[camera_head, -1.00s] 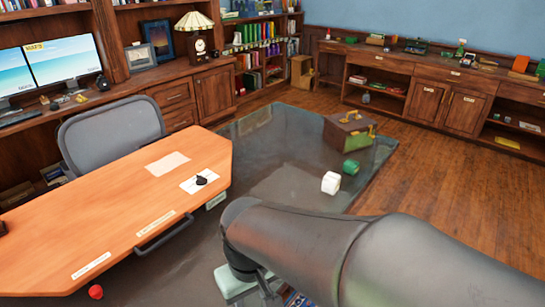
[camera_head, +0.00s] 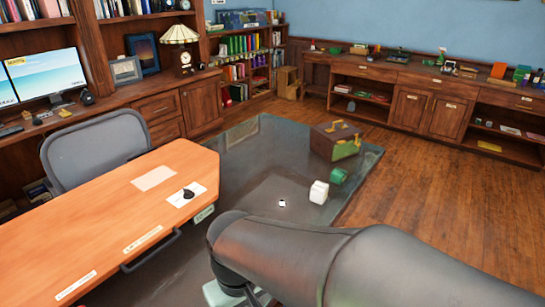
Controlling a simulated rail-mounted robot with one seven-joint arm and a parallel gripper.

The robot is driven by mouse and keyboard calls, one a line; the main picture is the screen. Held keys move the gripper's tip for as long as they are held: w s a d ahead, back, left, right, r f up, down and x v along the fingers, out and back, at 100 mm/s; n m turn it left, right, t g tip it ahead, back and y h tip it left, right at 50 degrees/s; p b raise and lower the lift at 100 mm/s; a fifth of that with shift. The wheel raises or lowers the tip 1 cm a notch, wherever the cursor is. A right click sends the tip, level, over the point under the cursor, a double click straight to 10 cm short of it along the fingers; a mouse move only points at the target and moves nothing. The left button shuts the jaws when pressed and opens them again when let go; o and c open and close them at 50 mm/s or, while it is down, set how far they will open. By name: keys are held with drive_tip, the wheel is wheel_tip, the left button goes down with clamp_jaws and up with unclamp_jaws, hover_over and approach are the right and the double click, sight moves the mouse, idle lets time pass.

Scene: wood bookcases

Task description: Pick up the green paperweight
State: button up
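A small green object (camera_head: 338,175) lies on the dark glassy floor mat, just right of the middle of the head view. It may be the green paperweight, but its shape is too small to make out. A white cube-like block (camera_head: 319,192) sits just in front of it. My arm crosses the lower right of the view and bends down at the bottom edge. My gripper's fingertips do not show.
A brown and green case (camera_head: 336,141) stands behind the green object. A tiny white item (camera_head: 282,203) shows on the mat (camera_head: 262,190). An orange desk (camera_head: 110,225) fills the lower left. Low cabinets (camera_head: 430,108) line the back wall. Wood floor at right is clear.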

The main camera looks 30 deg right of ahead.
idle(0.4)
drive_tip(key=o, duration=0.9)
